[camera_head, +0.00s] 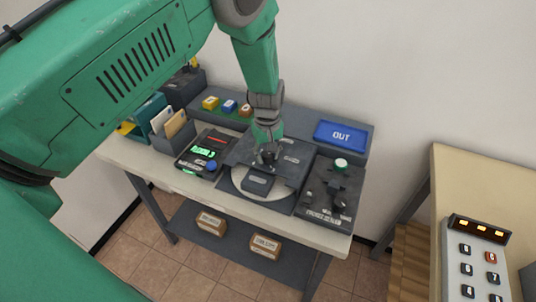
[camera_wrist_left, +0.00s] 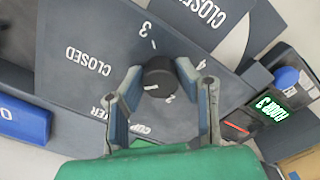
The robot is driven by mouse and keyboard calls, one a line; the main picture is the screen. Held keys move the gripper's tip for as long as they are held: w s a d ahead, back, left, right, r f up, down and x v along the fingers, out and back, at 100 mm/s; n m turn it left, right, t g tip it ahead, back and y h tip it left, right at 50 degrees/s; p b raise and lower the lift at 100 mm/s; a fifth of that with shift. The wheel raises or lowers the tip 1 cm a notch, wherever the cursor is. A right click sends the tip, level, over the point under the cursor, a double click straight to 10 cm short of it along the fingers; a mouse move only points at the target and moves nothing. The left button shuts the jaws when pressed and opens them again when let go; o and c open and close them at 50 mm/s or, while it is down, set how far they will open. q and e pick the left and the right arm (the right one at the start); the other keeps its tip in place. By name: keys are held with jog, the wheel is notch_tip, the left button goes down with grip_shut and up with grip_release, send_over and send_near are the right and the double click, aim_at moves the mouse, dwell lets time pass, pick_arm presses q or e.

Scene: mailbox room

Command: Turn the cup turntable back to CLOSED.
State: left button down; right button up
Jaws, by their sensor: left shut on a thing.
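The cup turntable's dark cover plate (camera_head: 296,162) sits on the bench, with a pale round disc (camera_head: 238,181) and a dark block (camera_head: 258,182) showing at its front. In the left wrist view the plate carries the label CLOSED (camera_wrist_left: 88,60) and the numbers 3 and 4. A round black knob (camera_wrist_left: 160,76) stands on the plate, with a small white mark. My left gripper (camera_head: 267,148) points down over the plate. In the left wrist view its fingers (camera_wrist_left: 163,88) are on either side of the knob, shut on it. Which label the knob points at is unclear. My right gripper is not visible.
A floor display unit (camera_head: 205,151) with a blue button stands left of the turntable. Behind are a blue OUT tray (camera_head: 341,135) and small coloured blocks (camera_head: 229,105). A keypad (camera_head: 477,262) is at lower right.

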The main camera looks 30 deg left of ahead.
pick_arm(q)
jog(key=shift+w+a+r, duration=0.15)
jog(key=shift+w+r, duration=0.15)
jog(key=shift+w, duration=0.05)
jog(key=c, duration=1.2)
grip_release()
jog(key=shift+s+f, duration=0.15)
jog(key=shift+r, duration=0.35)
notch_tip(320, 180, up, 11)
jog(key=shift+r, duration=0.1)
